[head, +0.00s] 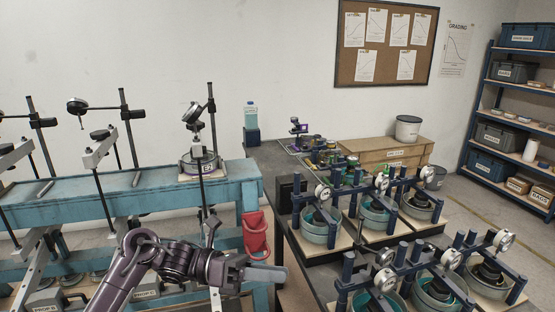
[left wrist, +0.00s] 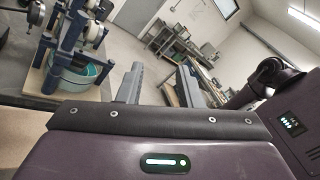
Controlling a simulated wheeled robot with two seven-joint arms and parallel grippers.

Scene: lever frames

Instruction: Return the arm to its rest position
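My left arm (head: 130,270) comes in from the bottom left of the head view, its dark purple links bent at the elbow. My left gripper (head: 268,273) points right, in front of the blue bench and left of the dark table with the dial-gauge rigs. In the left wrist view its two grey fingers (left wrist: 160,88) stand apart with nothing between them, so it is open and empty.
Lever frames line the bench. Dial-gauge rigs (head: 320,222) with teal bowls stand at right. A shelf (head: 505,110) stands at the back right. Open floor shows in the left wrist view (left wrist: 125,45).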

